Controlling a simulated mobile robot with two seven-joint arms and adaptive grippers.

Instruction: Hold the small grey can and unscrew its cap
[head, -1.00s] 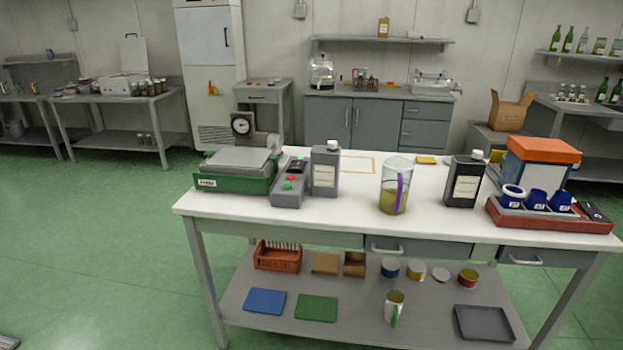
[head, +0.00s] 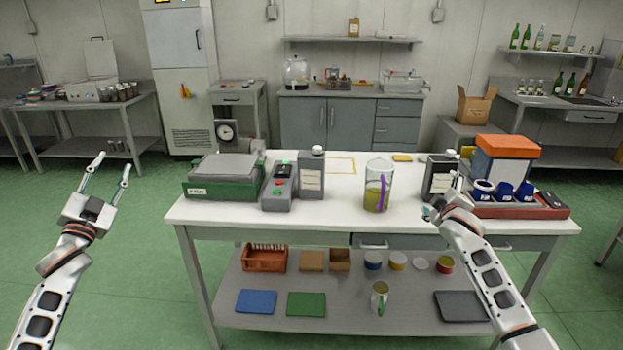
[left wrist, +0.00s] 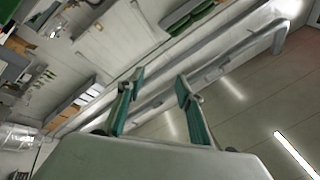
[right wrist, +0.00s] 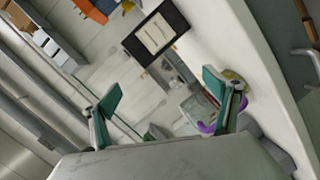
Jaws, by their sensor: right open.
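The small grey can (head: 311,178) stands upright on the white worktop, left of the middle, with its pale label facing me. Its white cap (head: 318,149) is on top. My left gripper (head: 114,162) is open and empty, raised over the floor left of the table and well apart from the can. It also shows open in the left wrist view (left wrist: 160,84). My right gripper (head: 443,197) is at the table's front right, in front of a black can (head: 437,182), well right of the grey can. The right wrist view (right wrist: 163,92) shows its fingers apart with nothing between them.
A control box with buttons (head: 279,188) stands close left of the grey can, beside a green scale (head: 220,189). A glass jug (head: 378,193) with a purple handle stands between the grey can and my right gripper. A red tray (head: 520,211) with blue cups is at the right.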

